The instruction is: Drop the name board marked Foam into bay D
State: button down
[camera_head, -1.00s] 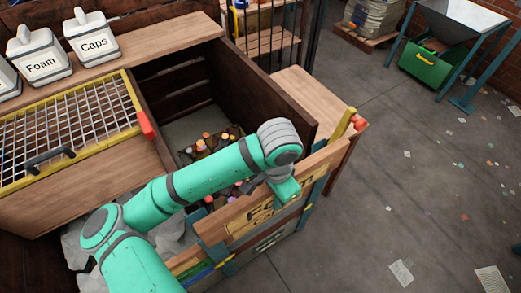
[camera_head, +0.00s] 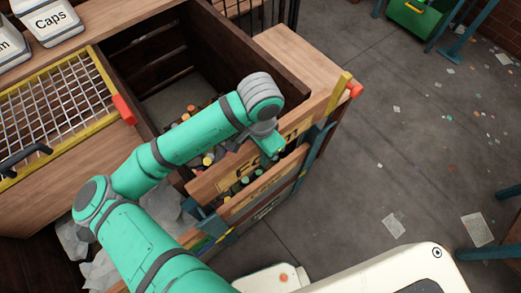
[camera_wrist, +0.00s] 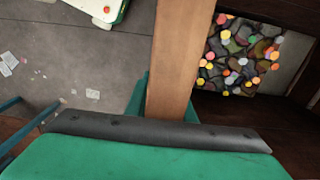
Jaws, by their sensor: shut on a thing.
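No letter D is readable on any bay.
Behind the board, the dark wooden bay (camera_head: 285,72) holds a heap of bottles with coloured caps (camera_wrist: 240,55). Open floor (camera_head: 390,150) lies right.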

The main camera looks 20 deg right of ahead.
jog(key=shift+d, duration=0.1)
dwell(0.3)
jog(key=shift+f, duration=9)
jog(key=shift+f, duration=0.3)
jog(key=shift+f, duration=0.4)
jog(key=c, duration=1.4)
grip_release()
jog(key=shift+c, duration=0.2)
notch_tip(320, 180, up, 11)
jog(key=shift+f, duration=0.1)
